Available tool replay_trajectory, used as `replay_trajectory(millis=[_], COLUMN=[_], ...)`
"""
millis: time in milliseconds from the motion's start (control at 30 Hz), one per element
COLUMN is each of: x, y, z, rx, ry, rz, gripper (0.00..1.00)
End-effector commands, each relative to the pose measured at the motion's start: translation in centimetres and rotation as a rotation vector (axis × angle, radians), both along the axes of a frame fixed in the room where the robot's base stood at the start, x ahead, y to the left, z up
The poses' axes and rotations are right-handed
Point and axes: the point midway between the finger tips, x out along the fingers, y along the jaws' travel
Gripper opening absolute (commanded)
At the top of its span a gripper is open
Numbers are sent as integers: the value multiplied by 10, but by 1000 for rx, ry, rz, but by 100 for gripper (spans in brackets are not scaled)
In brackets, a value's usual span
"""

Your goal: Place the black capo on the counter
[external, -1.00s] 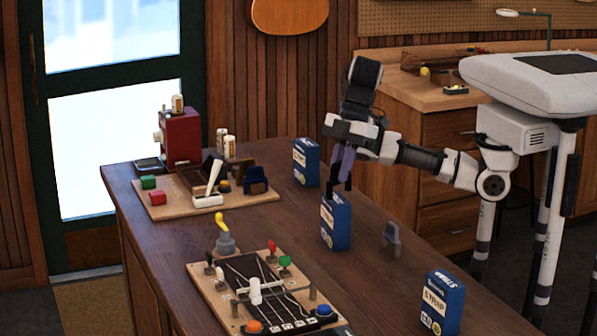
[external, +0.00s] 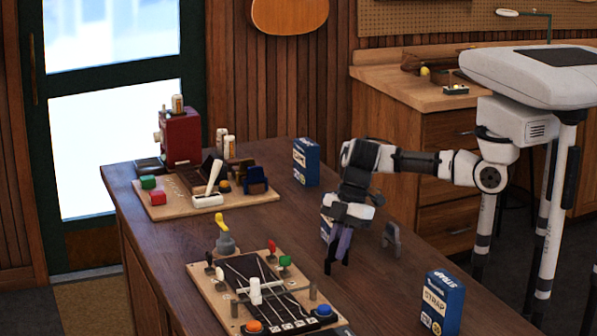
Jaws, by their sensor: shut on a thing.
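My gripper (external: 337,256) points down over the middle of the dark wooden counter (external: 375,290), in front of a blue strap box. It is shut on a small dark thing at its fingertips that looks like the black capo (external: 331,266). The capo's outline is hard to tell from the dark fingers. Its lower end is close to the counter top; I cannot tell whether it touches.
A grey clamp-like piece (external: 391,239) stands right of my gripper. A board with knobs (external: 212,290) lies at front left. Bare counter lies between.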

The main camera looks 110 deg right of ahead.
Motion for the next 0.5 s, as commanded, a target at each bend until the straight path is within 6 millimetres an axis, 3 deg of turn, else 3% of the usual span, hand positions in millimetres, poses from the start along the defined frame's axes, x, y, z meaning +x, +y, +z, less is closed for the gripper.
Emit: replay_trajectory(millis=[433,467,500], x=[0,0,0], y=[0,0,0], z=[-9,-7,-7], rx=[2,1,1], ry=[1,0,0], rz=[1,0,0], gripper=[0,17,22])
